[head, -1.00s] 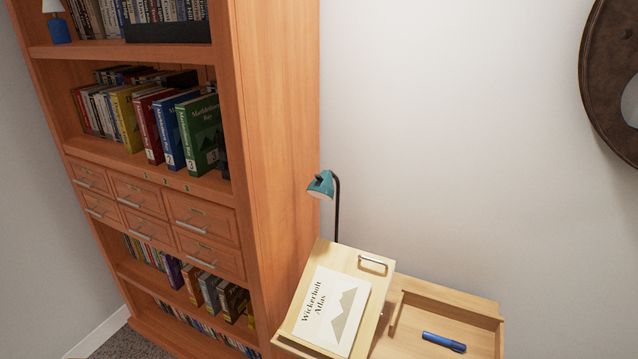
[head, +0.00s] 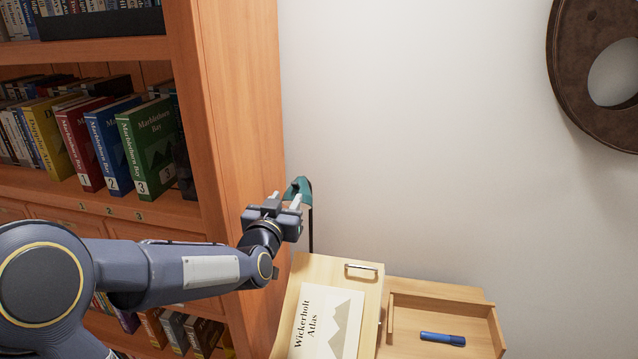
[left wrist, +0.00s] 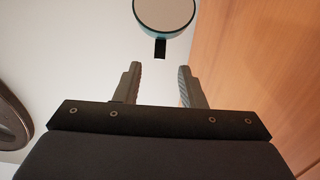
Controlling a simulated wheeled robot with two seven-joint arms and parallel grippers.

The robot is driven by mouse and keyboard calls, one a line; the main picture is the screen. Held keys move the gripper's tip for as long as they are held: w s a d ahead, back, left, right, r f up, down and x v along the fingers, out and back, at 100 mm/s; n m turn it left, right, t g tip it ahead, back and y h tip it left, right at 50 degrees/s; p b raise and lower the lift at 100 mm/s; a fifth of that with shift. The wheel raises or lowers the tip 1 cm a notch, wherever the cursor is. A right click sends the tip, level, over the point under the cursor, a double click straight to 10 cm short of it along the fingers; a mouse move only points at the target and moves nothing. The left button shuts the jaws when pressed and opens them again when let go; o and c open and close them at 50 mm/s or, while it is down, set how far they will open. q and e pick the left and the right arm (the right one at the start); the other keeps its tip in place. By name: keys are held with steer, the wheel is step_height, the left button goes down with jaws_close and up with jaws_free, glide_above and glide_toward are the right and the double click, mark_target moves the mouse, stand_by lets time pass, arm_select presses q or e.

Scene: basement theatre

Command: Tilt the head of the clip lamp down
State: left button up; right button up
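The clip lamp has a teal head (head: 301,188) on a thin dark stem that rises behind the slanted wooden desk top. My left gripper (head: 287,199) is just in front of the lamp head and hides part of it. In the left wrist view the round lamp head (left wrist: 165,14) lies beyond the fingertips, with a small dark tab (left wrist: 160,48) pointing toward the gap between them. The left gripper (left wrist: 160,72) is open, with nothing between its fingers. My right gripper is not in view.
A tall wooden bookcase (head: 235,120) stands close on the left. A book marked Wickerholt Atlas (head: 328,322) lies on the sloped lid (head: 337,270). An open tray (head: 440,292) beside it holds a blue marker (head: 443,339). A brown round object (head: 590,70) hangs on the wall.

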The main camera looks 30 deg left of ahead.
mark_target(294, 185)
arm_select(q)
steer(key=p+x, duration=0.1)
steer(key=x, duration=0.6)
steer(key=shift+w+a+r, duration=0.1)
steer(key=shift+w, duration=0.3)
steer(key=shift+c, duration=0.2)
jaws_close()
